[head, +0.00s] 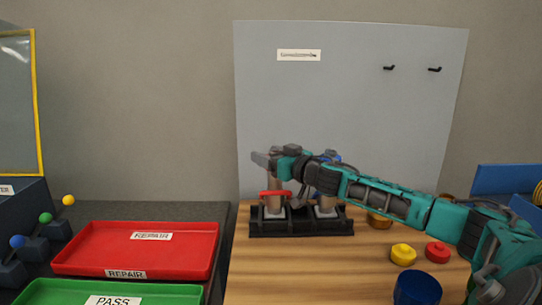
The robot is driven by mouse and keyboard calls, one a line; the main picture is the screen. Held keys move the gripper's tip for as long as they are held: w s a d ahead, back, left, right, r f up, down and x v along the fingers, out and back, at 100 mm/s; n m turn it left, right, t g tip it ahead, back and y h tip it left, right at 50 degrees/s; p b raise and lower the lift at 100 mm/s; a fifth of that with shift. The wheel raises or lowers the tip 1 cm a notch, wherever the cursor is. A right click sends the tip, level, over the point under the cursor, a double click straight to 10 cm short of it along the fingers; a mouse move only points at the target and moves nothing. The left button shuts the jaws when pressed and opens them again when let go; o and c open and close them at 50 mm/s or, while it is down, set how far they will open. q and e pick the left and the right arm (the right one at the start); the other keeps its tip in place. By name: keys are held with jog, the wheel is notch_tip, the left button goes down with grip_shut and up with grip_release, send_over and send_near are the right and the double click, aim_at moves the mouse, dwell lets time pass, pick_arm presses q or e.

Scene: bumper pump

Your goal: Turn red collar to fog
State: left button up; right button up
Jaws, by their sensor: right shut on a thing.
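A red collar (275,193) shows low on the left metal cylinder (274,207), which stands upright in a black stand (285,230) on the wooden table. My right gripper (261,161) reaches in from the right and is shut at the top of this cylinder, above the red collar. The gripper hides the cylinder's top and most of what its fingers hold. A second metal cylinder (325,205) with a blue part (331,157) at its top stands to the right in the same stand, partly behind my arm. My left gripper is out of view.
A red REPAIR tray (195,262) and a green PASS tray (180,291) lie at the left. Yellow (403,254) and red (437,252) knobs and a blue cup (417,289) stand on the table at the right. A grey panel (350,100) rises behind the stand.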

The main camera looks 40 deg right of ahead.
jog(key=shift+a+r+n+y+p, duration=0.15)
jog(key=shift+n+y+p, duration=0.35)
jog(key=shift+y+p, duration=0.3)
jog(key=shift+r+n+y+p, duration=0.1)
jog(key=shift+n+y+p, duration=0.4)
jog(key=shift+y+p, duration=0.3)
jog(key=shift+a+f+n+g+y+p, duration=0.1)
jog(key=shift+f+n+g+y+p, duration=0.1)
jog(key=shift+n+g+y+p, duration=0.3)
jog(key=o, duration=1)
